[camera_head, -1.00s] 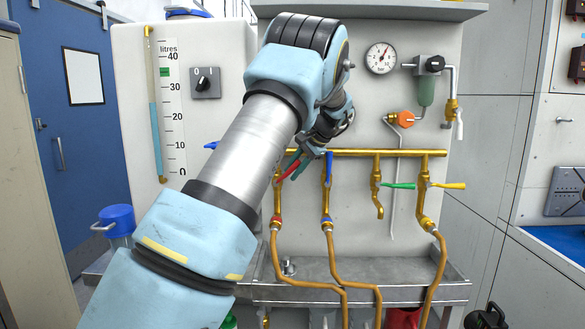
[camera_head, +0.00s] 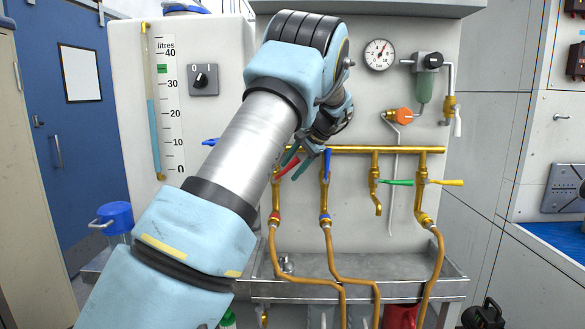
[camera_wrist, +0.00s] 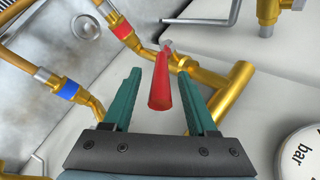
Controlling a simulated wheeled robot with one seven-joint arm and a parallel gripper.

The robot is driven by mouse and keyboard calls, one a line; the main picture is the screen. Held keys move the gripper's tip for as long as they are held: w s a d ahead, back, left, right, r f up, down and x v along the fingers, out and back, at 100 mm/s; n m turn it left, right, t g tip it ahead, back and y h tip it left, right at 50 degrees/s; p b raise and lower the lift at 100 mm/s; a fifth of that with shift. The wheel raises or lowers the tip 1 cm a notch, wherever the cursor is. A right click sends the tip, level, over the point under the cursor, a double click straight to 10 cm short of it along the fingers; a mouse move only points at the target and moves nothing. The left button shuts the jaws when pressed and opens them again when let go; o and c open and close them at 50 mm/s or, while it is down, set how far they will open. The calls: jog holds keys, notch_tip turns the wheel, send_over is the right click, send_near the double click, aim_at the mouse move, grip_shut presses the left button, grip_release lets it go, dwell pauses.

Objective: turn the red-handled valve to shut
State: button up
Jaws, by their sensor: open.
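The red handle (camera_head: 287,167) belongs to the leftmost valve under the horizontal brass pipe. It slants up to the right, neither in line with its downpipe nor fully across it. My gripper (camera_head: 301,161) is at the handle, with its teal fingers open. In the wrist view the red handle (camera_wrist: 160,88) lies between the two fingers of my gripper (camera_wrist: 158,74), with a visible gap on each side. The brass valve body (camera_wrist: 186,63) shows just beyond the fingertips. My arm and fingers hide part of the valve in the head view.
The green handle (camera_head: 398,183) and yellow handle (camera_head: 447,182) stick out sideways farther right. A metal sink (camera_head: 385,266) lies below, with brass-coloured hoses in front. A pressure gauge (camera_head: 379,54) is above.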

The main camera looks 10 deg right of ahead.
jog(key=b+v, duration=0.2)
jog(key=v, duration=0.8)
jog(key=shift+d+r, duration=0.2)
jog(key=shift+r, duration=0.1)
jog(key=shift+s, duration=0.15)
